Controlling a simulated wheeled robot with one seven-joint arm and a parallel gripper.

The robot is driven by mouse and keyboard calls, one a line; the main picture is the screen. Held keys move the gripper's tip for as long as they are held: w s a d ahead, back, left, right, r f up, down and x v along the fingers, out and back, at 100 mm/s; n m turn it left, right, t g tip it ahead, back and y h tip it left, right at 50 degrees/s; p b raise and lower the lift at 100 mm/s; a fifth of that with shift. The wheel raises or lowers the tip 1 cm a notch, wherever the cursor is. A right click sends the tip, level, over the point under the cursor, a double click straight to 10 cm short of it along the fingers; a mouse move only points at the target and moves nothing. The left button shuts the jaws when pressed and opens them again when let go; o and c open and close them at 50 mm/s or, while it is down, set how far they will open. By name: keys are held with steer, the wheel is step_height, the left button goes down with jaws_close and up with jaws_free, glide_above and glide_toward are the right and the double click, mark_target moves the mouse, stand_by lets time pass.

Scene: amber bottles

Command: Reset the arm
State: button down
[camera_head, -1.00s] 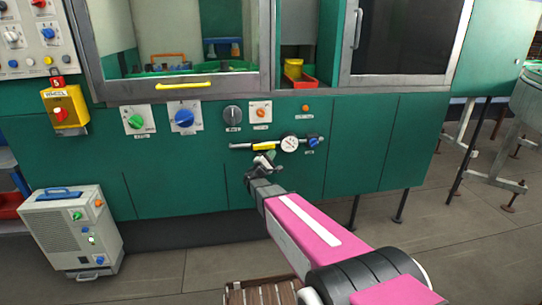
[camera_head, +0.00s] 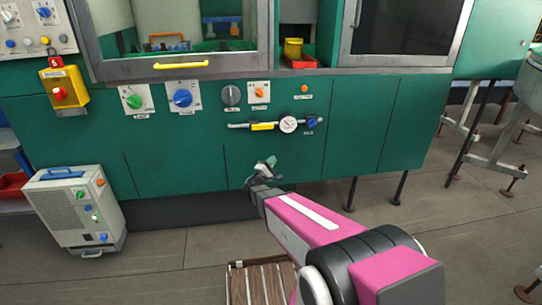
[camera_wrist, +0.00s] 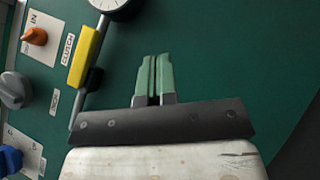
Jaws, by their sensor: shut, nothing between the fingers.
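My arm reaches up from the lower right in the head view, with pink and white links. My gripper (camera_head: 270,163) is in front of the green machine panel (camera_head: 360,150), below the pipe with the yellow clutch handle (camera_head: 262,126). In the wrist view my gripper's two green fingers (camera_wrist: 154,75) are together and hold nothing. The yellow clutch handle (camera_wrist: 86,55) shows to their left, apart from the fingers. A gauge (camera_wrist: 112,5) is cut off at the top edge.
Knobs line the panel, among them a green one (camera_head: 134,102) and a blue one (camera_head: 182,98). A grey unit (camera_head: 75,210) stands on the floor at left. A slatted wooden thing (camera_head: 262,282) lies low, beside my arm. Open floor shows at right.

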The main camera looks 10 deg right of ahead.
steer(key=shift+s+f, duration=0.15)
steer(key=s+d+f+m+g+y, duration=0.2)
steer(key=s+d+f+m+g, duration=0.1)
steer(key=s+d+m+g, duration=0.85)
steer(key=s+a+m+g+y, duration=0.3)
steer(key=s+a+g+y, duration=0.2)
steer(key=s+a+y, duration=0.6)
steer(key=s+y, duration=0.1)
steer(key=s, duration=0.2)
steer(key=shift+s+r+y, duration=0.2)
steer(key=shift+r+y, duration=0.05)
steer(key=shift+y, duration=0.05)
